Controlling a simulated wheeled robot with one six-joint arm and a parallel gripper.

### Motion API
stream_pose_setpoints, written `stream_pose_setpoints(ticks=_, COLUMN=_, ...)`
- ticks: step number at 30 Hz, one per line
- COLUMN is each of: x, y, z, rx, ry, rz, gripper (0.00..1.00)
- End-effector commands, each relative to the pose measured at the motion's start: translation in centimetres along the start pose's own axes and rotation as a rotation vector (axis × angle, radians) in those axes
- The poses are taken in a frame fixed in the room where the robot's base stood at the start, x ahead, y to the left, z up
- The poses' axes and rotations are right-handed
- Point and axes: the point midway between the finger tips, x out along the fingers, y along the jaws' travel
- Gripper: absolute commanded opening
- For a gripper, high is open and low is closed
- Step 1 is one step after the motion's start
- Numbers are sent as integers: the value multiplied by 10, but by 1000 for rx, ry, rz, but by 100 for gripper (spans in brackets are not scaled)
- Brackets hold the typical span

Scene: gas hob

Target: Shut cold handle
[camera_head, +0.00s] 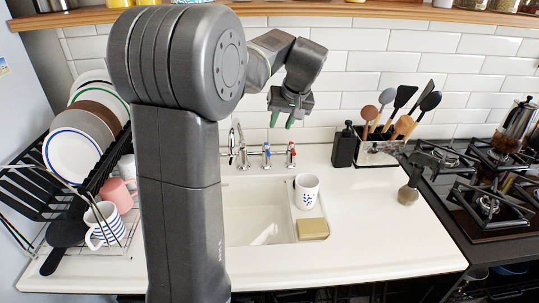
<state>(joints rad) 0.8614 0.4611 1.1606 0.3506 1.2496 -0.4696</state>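The tap (238,150) stands behind the sink (250,215), its left part close to my arm. The cold handle, marked blue (266,154), is just right of the spout. The hot handle, marked red (290,154), is further right. My gripper (282,119) hangs in the air above the two handles in the picture, its green-tipped fingers pointing down. The fingers are apart with nothing between them. The gripper does not appear to touch either handle. I cannot tell how far the cold handle is turned, and no running water is clear.
A white mug (306,190) and a sponge (312,228) are at the sink's right edge. A dark soap bottle (344,147) and utensil holder (378,152) stand right of the tap. A dish rack (75,235) fills the left; the hob (490,205) is right.

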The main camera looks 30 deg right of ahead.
Motion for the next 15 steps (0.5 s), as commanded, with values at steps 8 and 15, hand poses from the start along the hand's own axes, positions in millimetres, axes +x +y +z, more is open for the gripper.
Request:
stream_pose_setpoints(ticks=8, x=38, y=-1, z=1, rx=0, ry=-5, rz=-4, gripper=31)
stream_pose_setpoints(ticks=15, x=90, y=-1, z=1, rx=0, ry=-5, rz=-3, gripper=31)
